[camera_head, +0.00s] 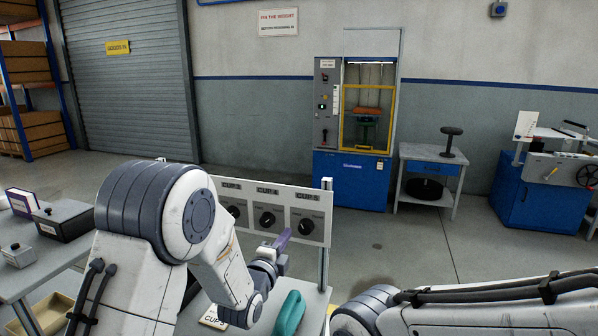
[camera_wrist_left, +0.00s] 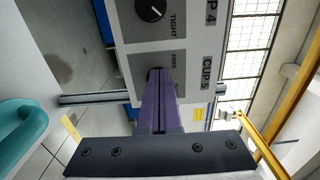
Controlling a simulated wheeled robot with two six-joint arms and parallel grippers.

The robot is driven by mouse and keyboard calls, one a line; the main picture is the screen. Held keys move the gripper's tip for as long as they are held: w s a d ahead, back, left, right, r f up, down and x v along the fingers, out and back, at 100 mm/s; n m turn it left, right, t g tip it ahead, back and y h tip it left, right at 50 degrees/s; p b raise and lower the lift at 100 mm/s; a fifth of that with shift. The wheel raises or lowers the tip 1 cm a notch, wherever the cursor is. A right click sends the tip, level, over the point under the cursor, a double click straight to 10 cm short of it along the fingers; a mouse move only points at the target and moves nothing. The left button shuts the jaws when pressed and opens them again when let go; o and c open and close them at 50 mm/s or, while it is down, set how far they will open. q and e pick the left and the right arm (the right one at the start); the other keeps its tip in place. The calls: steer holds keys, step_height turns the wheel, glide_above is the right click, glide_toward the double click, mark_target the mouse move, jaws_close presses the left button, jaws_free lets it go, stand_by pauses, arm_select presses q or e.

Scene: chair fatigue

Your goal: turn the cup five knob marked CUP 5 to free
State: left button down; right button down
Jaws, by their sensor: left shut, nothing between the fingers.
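The CUP 5 knob (camera_head: 305,226) is a round black knob at the right end of a light grey panel (camera_head: 318,205) in the head view. Its pointer is too small to read. My left gripper (camera_head: 286,235) is in front of the panel, just left of and below this knob. In the left wrist view, its purple fingers (camera_wrist_left: 158,73) are shut with nothing between them. They reach toward the panel under the CUP 5 label (camera_wrist_left: 207,73) and hide most of that knob. Whether they touch it I cannot tell. My right gripper is out of view.
The CUP 4 knob (camera_head: 267,220) sits beside the CUP 5 knob; it also shows in the left wrist view (camera_wrist_left: 150,9). A metal post (camera_head: 325,255) stands at the panel's right end. A teal object (camera_head: 288,313) is on the table below my left gripper.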

mark_target(306, 228)
arm_select(q)
steer(key=shift+b+x, duration=0.55)
steer(key=shift+x, duration=1.2)
steer(key=shift+s+d+f, duration=0.1)
steer(key=shift+s+d, duration=0.05)
steer(key=shift+d, duration=0.2)
steer(key=shift+b, duration=0.45)
steer(key=shift+d+f+b, duration=0.1)
steer(key=shift+f+b, duration=0.25)
steer(key=shift+b, duration=1)
